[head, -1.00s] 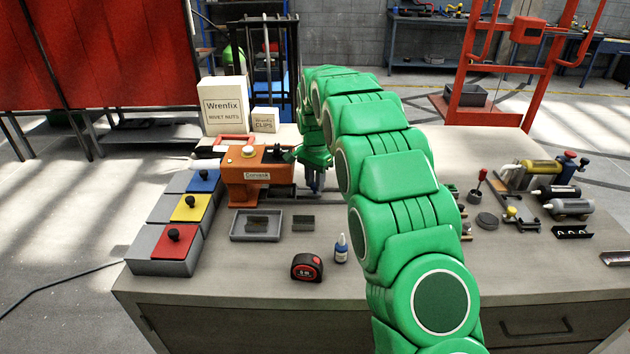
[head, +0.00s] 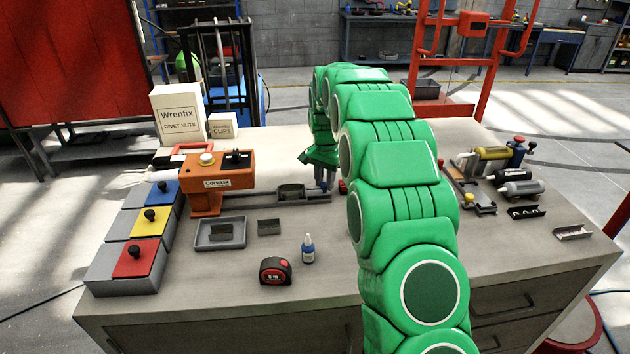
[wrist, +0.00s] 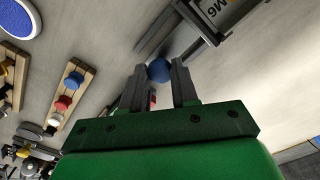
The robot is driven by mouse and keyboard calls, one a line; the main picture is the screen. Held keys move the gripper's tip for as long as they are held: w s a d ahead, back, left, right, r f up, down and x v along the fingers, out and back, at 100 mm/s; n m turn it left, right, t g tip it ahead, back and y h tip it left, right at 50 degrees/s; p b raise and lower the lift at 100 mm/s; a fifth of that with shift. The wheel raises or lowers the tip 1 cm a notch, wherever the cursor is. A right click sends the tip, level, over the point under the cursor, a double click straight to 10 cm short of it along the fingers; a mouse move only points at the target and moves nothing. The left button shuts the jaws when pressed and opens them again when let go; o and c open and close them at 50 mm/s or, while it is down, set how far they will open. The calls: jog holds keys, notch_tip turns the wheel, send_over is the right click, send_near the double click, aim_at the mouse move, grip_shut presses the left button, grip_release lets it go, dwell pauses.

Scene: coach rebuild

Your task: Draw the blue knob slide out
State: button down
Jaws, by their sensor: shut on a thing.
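The orange press (head: 220,180) stands at the left of the bench. Its dark slide (head: 280,199) sticks out to the right from under the orange body. A dark grey pocket or block (head: 291,191) shows on the slide. The blue knob (wrist: 159,70) sits between my two fingertips in the wrist view, at the slide's outer end. My gripper (head: 322,184) is shut on the knob, pointing down, and mostly hides it in the head view.
Boxes with red, yellow and blue lids (head: 133,259) line the left edge. Cylinders and small tools (head: 520,188) lie at right.

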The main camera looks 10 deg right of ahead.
jog(key=shift+d, duration=0.3)
jog(key=c, duration=1.2)
grip_release()
jog(key=o, duration=0.4)
jog(key=shift+c, duration=0.2)
jog(key=shift+a+r, duration=0.1)
jog(key=shift+r, duration=0.05)
notch_tip(320, 180, up, 7)
jog(key=shift+f, duration=0.1)
jog(key=shift+r, duration=0.35)
